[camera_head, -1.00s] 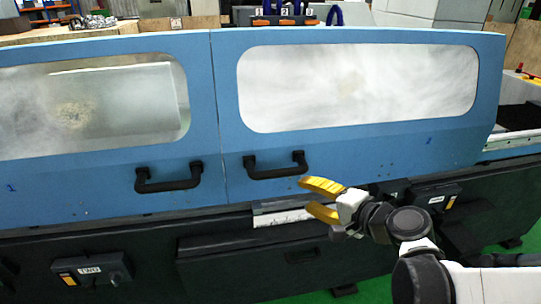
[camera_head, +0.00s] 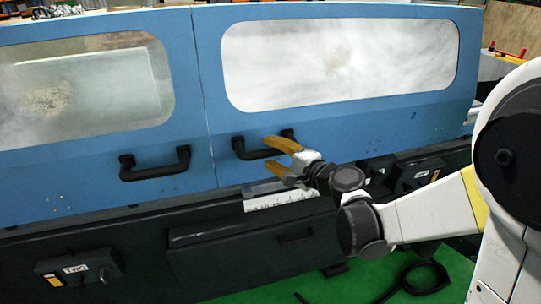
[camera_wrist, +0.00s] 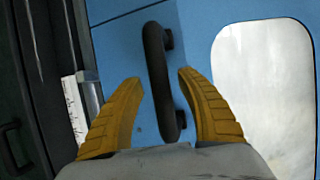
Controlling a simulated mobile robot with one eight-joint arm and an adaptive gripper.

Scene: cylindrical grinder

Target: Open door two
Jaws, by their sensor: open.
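The right blue sliding door (camera_head: 350,125) has a large window and a small blue mark that looks like a 2. It is shut against the left door along a narrow seam. Its black bar handle (camera_head: 252,155) sits near that seam. My gripper (camera_head: 270,155) is open at this handle, with its yellow fingers one above the other. In the wrist view the handle (camera_wrist: 157,70) lies lengthwise between my two spread fingers (camera_wrist: 158,80). Its far end reaches beyond the fingertips. I see no finger clearly touching the bar. The handle's right part is partly covered in the head view.
The left blue door (camera_head: 60,180) has its own black handle (camera_head: 155,172) just left of the seam. Green floor (camera_head: 420,270) lies at right.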

